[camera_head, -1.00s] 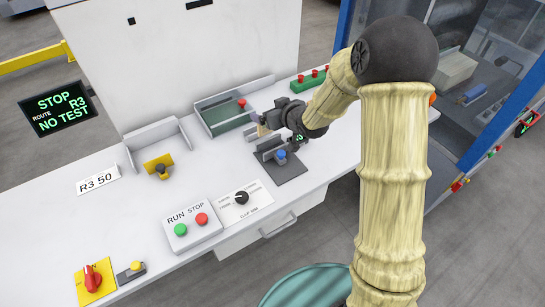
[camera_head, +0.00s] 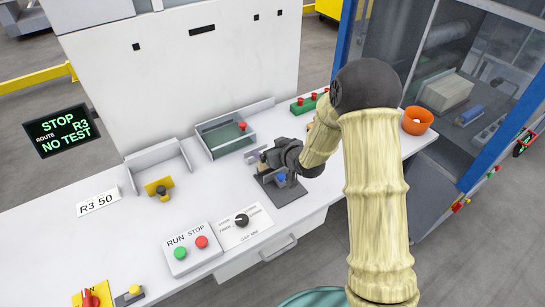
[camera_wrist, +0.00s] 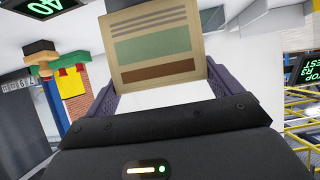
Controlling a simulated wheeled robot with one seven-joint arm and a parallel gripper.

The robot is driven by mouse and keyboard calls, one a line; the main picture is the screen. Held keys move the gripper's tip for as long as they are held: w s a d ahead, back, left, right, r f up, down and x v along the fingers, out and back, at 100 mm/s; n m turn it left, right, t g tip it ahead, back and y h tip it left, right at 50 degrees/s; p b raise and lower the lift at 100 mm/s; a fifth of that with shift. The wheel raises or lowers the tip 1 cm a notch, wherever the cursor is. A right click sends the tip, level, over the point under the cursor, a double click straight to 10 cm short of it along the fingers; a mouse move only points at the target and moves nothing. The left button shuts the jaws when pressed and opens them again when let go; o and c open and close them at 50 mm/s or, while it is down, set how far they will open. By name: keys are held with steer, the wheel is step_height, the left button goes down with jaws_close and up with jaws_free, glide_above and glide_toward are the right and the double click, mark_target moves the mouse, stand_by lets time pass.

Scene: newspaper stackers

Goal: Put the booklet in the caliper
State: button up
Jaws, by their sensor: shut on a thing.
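The booklet (camera_wrist: 155,45), tan with green and brown bands and dark stripes, fills the upper middle of the wrist view. My gripper (camera_wrist: 165,85) is shut on it, with a finger at each side of its lower part. In the head view, my gripper (camera_head: 268,159) is just above and behind the caliper, and only a small tan bit of the booklet (camera_head: 261,165) shows. The caliper (camera_head: 290,196) is a dark grey plate with a grey upright part and a blue knob. My gripper partly hides it, so I cannot tell whether the booklet touches it.
A green-bottomed tray (camera_head: 228,140) stands behind the caliper. A grey corner holder with a yellow bracket (camera_head: 158,186) is at left. The gap dial (camera_head: 241,220) and run/stop box (camera_head: 190,248) sit in front.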

steer(key=shift+f+p, duration=0.35)
steer(key=shift+f, duration=1.7)
steer(key=shift+f, duration=0.15)
steer(key=o, duration=0.7)
steer(key=shift+o, duration=0.2)
steer(key=shift+r, duration=0.2)
steer(key=b+v, duration=0.2)
steer(key=v, duration=1)
steer(key=shift+d, duration=0.15)
